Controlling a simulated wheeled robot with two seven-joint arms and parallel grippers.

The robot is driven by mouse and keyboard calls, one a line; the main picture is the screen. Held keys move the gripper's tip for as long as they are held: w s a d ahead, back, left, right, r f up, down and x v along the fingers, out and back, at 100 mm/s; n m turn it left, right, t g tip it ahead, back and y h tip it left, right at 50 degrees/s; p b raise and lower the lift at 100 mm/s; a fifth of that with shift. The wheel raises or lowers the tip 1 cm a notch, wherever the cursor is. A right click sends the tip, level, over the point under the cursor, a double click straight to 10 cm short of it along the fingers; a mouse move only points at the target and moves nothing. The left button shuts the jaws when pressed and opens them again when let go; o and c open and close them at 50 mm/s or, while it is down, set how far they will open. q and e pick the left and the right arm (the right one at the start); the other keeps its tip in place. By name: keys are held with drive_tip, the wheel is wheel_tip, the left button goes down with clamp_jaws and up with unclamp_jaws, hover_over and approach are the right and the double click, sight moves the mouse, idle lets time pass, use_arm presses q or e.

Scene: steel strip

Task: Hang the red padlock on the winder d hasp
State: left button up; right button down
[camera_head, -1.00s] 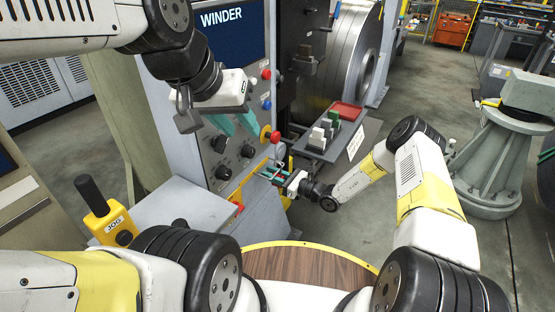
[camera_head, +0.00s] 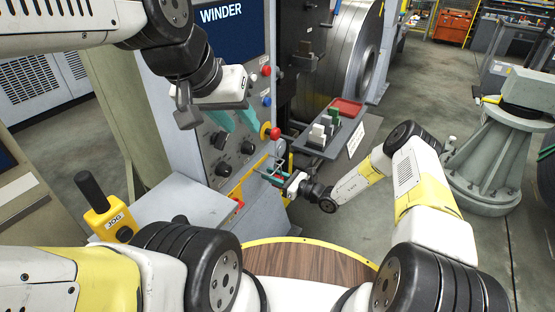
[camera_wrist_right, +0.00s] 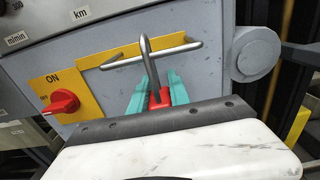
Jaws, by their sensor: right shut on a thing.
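The red padlock (camera_wrist_right: 161,98) is between the teal fingers of my right gripper (camera_wrist_right: 158,92), with its grey shackle (camera_wrist_right: 146,60) pointing up. The winder d hasp is a yellow plate with a grey bar (camera_wrist_right: 182,49) on the panel. In the right wrist view the shackle crosses in front of the bar; I cannot tell whether it is around it or touching it. In the head view my right gripper (camera_head: 270,178) is beside the winder's side panel, the padlock barely visible. My left gripper (camera_head: 235,120) is open and empty in front of the winder's control face.
A red rotary switch (camera_wrist_right: 62,103) marked ON sits left of the hasp. A red-and-yellow knob (camera_head: 270,133) projects above my right gripper. A grey shelf (camera_head: 345,135) with blocks and a red tray stands to the right. A yellow JOG box (camera_head: 112,222) is at lower left.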

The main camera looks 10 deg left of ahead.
drive_tip(key=shift+f, duration=0.55)
drive_tip(key=c, duration=1.1)
unclamp_jaws()
drive_tip(key=shift+c, duration=0.2)
drive_tip(key=shift+d, duration=0.15)
drive_tip(key=v, duration=0.8)
drive_tip(key=s+d+r+n+g+h, duration=0.1)
drive_tip(key=s+r+n+g+h, duration=0.15)
drive_tip(key=r+n, duration=0.4)
drive_tip(key=s+d+r+n+g+h, duration=0.1)
drive_tip(key=s+d+r+n+g, duration=0.15)
drive_tip(key=r, duration=0.75)
drive_tip(key=s+d+r+n+g+h, duration=0.1)
drive_tip(key=s+r+n+g+h, duration=0.15)
drive_tip(key=s+r+n, duration=0.4)
drive_tip(key=s+d+r+n+t+h, duration=0.7)
drive_tip(key=s+d+r, duration=0.9)
drive_tip(key=r, duration=0.4)
drive_tip(key=shift+s+h, duration=0.4)
drive_tip(key=shift+h, duration=0.3)
